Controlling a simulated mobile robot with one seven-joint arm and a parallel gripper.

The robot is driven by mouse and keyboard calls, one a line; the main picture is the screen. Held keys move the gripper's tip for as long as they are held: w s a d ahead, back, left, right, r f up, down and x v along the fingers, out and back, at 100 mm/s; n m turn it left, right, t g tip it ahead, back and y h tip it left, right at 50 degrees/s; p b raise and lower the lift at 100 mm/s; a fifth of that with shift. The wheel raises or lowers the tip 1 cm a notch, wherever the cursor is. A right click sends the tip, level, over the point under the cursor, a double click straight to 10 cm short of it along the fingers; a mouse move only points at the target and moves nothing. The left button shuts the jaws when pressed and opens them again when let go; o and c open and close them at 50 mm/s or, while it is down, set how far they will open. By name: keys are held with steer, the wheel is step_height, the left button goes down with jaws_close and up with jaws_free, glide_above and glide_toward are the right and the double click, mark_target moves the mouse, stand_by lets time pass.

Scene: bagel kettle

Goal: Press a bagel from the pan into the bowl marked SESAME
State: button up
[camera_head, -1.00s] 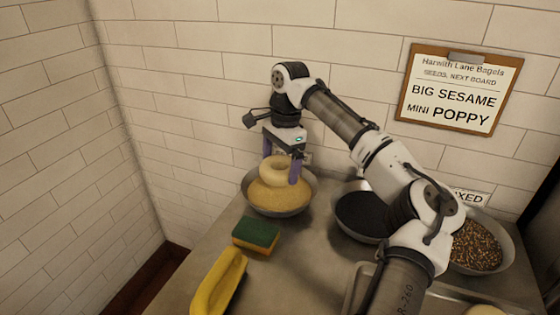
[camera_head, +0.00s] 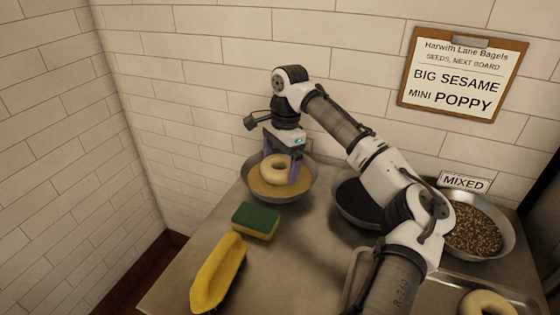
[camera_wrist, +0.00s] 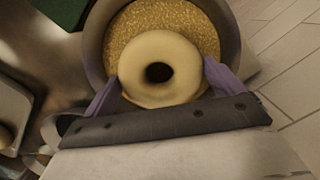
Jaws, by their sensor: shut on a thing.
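A pale bagel (camera_head: 276,168) is between the two purple fingers of my gripper (camera_head: 281,171), which is shut on it. The bagel is inside or just over the bowl (camera_head: 309,180) of tan seeds at the back left. I cannot tell for sure whether it touches the seeds. In the wrist view the bagel (camera_wrist: 160,67) covers the middle of the bowl's seeds, with its hole facing the camera. The bowl's own label is hidden. Another bagel (camera_head: 487,304) lies in the metal pan (camera_head: 440,292) at the lower right, partly cut off.
A bowl of black seeds (camera_head: 360,201) stands mid-counter, partly behind my arm. A bowl of mixed seeds (camera_head: 474,230) is at right under a MIXED card (camera_head: 463,181). A green-yellow sponge (camera_head: 256,221) and yellow scoop-like object (camera_head: 217,274) lie in front. A board (camera_head: 463,77) reads BIG SESAME, MINI POPPY.

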steer(key=shift+f, duration=0.4)
stand_by(0.3)
stand_by(0.7)
step_height(320, 180, up, 10)
steer(key=p, duration=1)
stand_by(0.5)
